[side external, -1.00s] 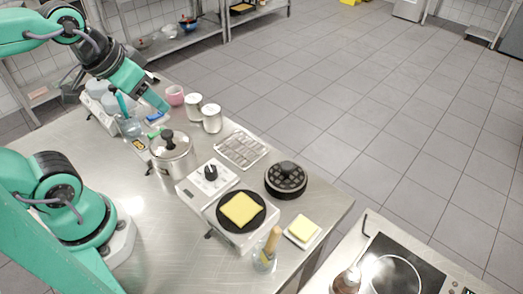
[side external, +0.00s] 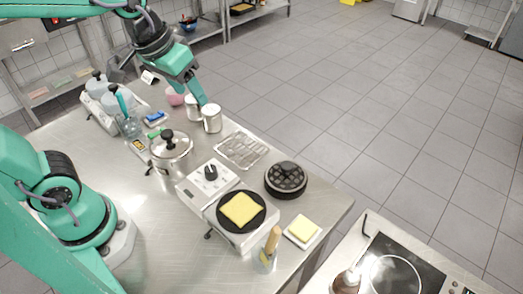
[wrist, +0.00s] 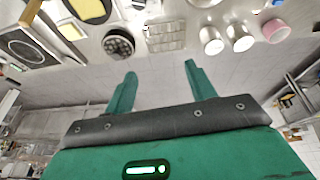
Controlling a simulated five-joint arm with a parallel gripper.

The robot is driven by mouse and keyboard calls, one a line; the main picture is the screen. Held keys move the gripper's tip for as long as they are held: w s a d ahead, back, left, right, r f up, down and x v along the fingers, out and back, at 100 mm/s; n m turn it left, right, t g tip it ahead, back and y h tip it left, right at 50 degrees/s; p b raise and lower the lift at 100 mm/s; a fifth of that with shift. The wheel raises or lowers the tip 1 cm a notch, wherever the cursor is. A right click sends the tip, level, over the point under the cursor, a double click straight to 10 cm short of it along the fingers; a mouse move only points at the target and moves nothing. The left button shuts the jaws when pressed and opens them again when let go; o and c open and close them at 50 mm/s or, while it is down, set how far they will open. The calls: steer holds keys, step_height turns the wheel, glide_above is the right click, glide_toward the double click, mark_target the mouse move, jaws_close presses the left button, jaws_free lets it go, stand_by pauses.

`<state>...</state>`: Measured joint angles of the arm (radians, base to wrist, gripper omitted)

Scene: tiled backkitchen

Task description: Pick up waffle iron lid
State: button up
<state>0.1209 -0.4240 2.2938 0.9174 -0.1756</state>
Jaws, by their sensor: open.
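The waffle iron lid (side external: 286,178) is a round black piece with a grid pattern and a knob on top. It lies on the steel table at the right of the waffle iron base (side external: 240,209), which holds a yellow waffle (side external: 241,208) on its black plate. In the wrist view the lid (wrist: 118,44) shows at the upper left, beyond my fingers. My gripper (wrist: 157,76) is open and empty. In the side view my gripper (side external: 204,100) is up over the back of the table, near the white canisters and well away from the lid.
White canisters (side external: 212,119) and a pink cup (side external: 174,97) stand near my gripper. A steel pot (side external: 171,150), a wire-like tray (side external: 241,149), a jar with a brush (side external: 268,251) and a small plate with a yellow square (side external: 303,230) surround the waffle iron.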

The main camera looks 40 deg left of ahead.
steer(key=w+d+f+g, duration=0.2)
steer(key=w+d+f, duration=0.3)
steer(key=w+d, duration=0.35)
steer(key=n+g, duration=0.2)
glide_above(287, 165)
step_height(287, 165, down, 8)
steer(key=shift+f, duration=0.25)
steer(key=shift+f, duration=0.15)
steer(key=shift+f, duration=1.2)
steer(key=shift+f, duration=0.1)
steer(key=shift+f, duration=2.45)
steer(key=shift+c, duration=0.4)
steer(key=c, duration=1.1)
